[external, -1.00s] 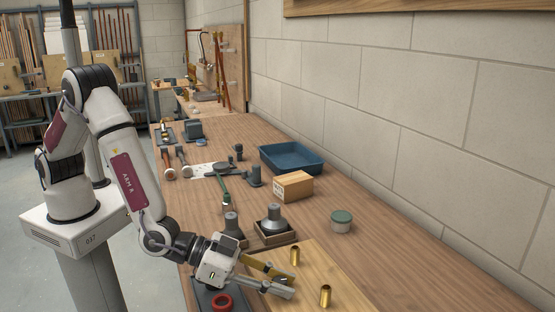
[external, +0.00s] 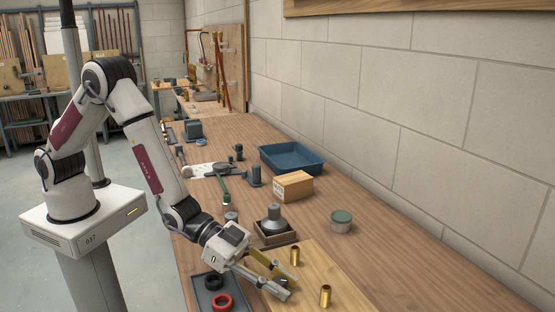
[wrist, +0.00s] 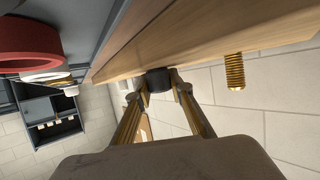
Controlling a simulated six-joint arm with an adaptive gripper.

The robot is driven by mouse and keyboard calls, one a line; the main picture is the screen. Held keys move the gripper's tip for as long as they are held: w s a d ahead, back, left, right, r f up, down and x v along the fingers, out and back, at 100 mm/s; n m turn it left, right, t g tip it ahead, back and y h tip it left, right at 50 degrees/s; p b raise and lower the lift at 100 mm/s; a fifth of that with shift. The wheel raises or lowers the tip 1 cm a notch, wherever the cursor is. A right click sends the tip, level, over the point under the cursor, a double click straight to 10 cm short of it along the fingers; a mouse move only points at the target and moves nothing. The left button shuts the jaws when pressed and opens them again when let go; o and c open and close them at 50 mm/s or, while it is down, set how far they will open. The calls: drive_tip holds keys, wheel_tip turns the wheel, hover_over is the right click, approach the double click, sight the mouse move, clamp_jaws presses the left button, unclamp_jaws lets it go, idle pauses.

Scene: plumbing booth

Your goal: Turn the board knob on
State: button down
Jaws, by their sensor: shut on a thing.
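The wooden board (external: 303,262) lies on the front part of the bench. The board knob, a small dark round piece, shows in the wrist view (wrist: 158,82) against the board. My gripper (external: 282,286) is low over the board, with one finger on each side of the knob. In the wrist view both fingertips of my gripper (wrist: 160,94) touch the knob's sides and are shut on it. In the external view the fingers mostly hide the knob. I cannot make out a mark showing which way it is turned.
Two brass fittings (external: 295,256) (external: 325,296) stand upright on the board near my gripper. A dark tray (external: 205,302) with a black ring (external: 214,281) and a red ring (external: 221,302) is at left.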

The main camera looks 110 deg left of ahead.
sight(280, 281)
drive_tip(key=shift+m+g+h, duration=0.8)
drive_tip(key=shift+m+h, duration=1.7)
drive_tip(key=shift+h, duration=0.2)
drive_tip(key=shift+d+r+m+g+h, duration=0.1)
drive_tip(key=shift+m+g+h, duration=1.8)
drive_tip(key=shift+m+h, duration=0.5)
drive_tip(key=c, duration=1.8)
unclamp_jaws()
drive_tip(key=shift+o, duration=0.2)
drive_tip(key=shift+r, duration=4.95)
